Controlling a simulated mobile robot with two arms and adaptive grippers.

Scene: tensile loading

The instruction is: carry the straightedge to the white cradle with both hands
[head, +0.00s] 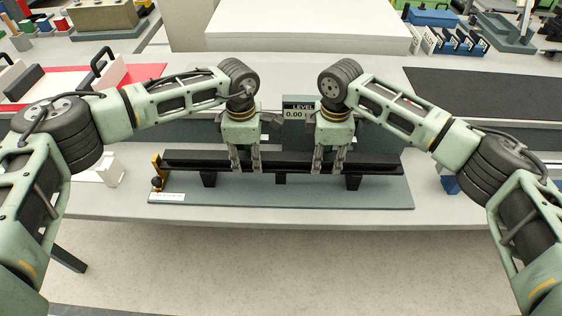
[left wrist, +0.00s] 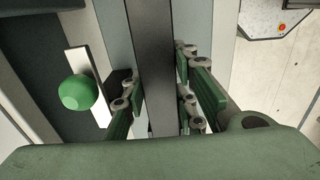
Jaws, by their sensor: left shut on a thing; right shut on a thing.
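The straightedge (head: 290,164) is a long black bar lying left to right, low over a blue-grey base plate (head: 300,195) with dark supports under it. My left gripper (head: 245,168) is shut on it left of its middle. My right gripper (head: 328,168) is shut on it right of its middle. Both point downward. In the left wrist view, the bar (left wrist: 152,50) runs between my left gripper's fingers (left wrist: 155,100). I cannot tell if the bar touches the supports. A white piece (head: 110,172) shows behind my left arm; I cannot tell whether it is the cradle.
A level display (head: 298,113) reading 0.00 stands behind the bar. A yellow bracket (head: 157,168) is at the plate's left end. A red mat (head: 75,85) lies back left, a black mat (head: 485,93) back right. The table's front edge is close to the plate.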

